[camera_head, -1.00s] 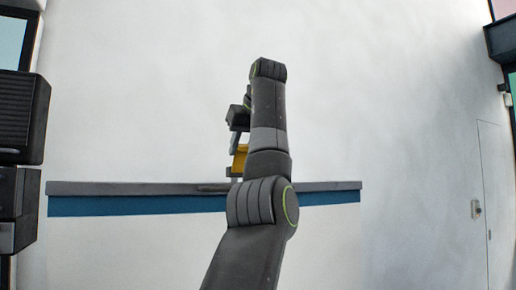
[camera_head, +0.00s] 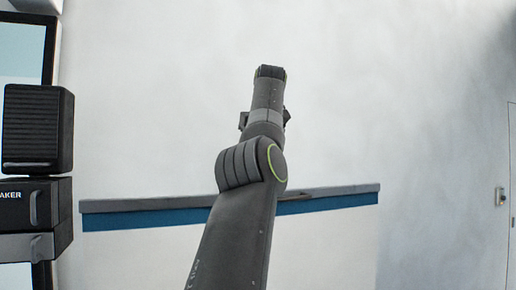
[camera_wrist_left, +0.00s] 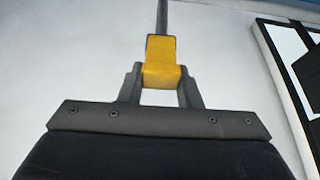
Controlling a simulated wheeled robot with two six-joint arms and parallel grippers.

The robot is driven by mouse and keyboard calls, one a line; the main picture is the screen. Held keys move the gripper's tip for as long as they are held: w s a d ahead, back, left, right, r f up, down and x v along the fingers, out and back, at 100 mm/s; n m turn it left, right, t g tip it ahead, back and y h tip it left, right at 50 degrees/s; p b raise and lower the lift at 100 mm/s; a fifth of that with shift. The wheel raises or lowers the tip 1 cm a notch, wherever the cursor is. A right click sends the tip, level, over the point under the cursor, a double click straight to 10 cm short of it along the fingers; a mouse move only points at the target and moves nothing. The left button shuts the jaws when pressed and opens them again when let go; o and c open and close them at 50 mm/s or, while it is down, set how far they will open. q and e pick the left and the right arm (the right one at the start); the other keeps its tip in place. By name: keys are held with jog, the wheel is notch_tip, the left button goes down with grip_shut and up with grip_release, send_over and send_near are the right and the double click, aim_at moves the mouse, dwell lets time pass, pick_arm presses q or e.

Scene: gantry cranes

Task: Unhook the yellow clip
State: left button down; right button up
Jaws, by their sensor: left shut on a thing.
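The yellow clip (camera_wrist_left: 161,65) is in the middle of the left wrist view, between the two grey fingers of my left gripper (camera_wrist_left: 160,80). The gripper is shut on it. A thin grey rod (camera_wrist_left: 162,16) runs from the top edge of the picture down to the clip's upper end; I cannot tell whether the two are joined or only line up. In the head view my left arm covers the clip and most of the gripper. My right gripper is in neither view.
A grey-topped ledge with a blue front (camera_head: 150,218) crosses behind my arm in the head view. A dark ribbed box (camera_head: 38,130) stands above a dark appliance (camera_head: 30,205) at the left.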

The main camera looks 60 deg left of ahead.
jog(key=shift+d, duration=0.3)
pick_arm(q)
jog(key=c, duration=1)
grip_release()
jog(key=shift+c, duration=0.2)
jog(key=shift+d, duration=0.1)
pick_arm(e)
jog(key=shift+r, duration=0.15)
